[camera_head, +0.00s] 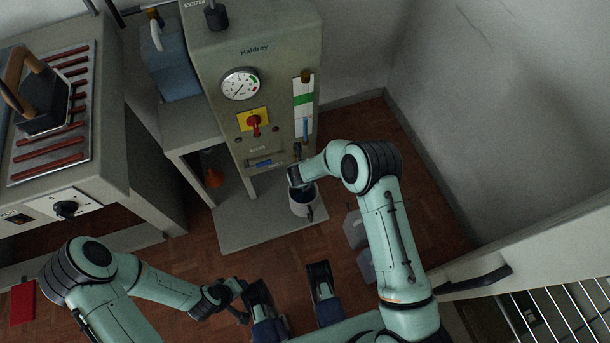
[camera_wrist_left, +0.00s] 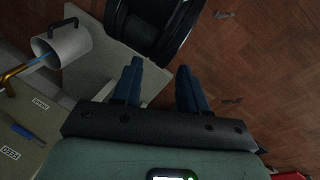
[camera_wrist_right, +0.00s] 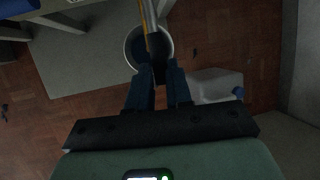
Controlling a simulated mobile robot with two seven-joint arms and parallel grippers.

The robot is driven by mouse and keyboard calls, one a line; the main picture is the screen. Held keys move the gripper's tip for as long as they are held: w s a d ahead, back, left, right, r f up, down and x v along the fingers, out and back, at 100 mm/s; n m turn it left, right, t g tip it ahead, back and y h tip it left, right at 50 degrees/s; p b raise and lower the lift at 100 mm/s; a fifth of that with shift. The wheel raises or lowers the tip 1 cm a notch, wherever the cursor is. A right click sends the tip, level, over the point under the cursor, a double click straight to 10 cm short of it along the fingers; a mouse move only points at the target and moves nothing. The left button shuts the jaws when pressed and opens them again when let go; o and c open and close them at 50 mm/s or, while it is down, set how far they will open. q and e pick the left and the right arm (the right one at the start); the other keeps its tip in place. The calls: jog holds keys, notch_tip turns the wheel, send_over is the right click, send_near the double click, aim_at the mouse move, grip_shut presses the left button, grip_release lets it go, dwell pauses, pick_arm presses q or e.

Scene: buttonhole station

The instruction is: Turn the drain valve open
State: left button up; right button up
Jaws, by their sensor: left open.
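The grey Haldrey machine (camera_head: 262,40) stands at the top centre of the head view. A brass pipe (camera_wrist_right: 147,12) leads to the light jug (camera_head: 306,211). The jug (camera_wrist_left: 68,44) also shows in the left wrist view, with a blue part or stream at its mouth. I cannot clearly make out the drain valve's handle. My right gripper (camera_wrist_right: 160,70) is just over the jug, fingers close together around a dark part, perhaps its handle. I cannot tell whether it grips.
A gauge (camera_head: 240,83) and red knob (camera_head: 254,124) are on the machine's front. A pale canister (camera_wrist_right: 215,84) stands on the floor right of the jug. A grilled bench (camera_head: 50,110) is at the left. A door with a black handle (camera_head: 478,280) is at the right.

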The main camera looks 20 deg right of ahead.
jog(key=o, duration=0.3)
pick_arm(q)
jog(key=s+d+r+g+p, duration=0.1)
jog(key=s+d+r+p, duration=0.1)
jog(key=s+r+p, duration=0.1)
jog(key=shift+s+d+r+g+h, duration=0.35)
jog(key=shift+s+r, duration=0.25)
jog(key=shift+s, duration=0.5)
pick_arm(e)
jog(key=v, duration=1.3)
jog(key=shift+r, duration=0.15)
pick_arm(q)
jog(key=shift+a, duration=0.15)
pick_arm(e)
jog(key=shift+a, duration=0.1)
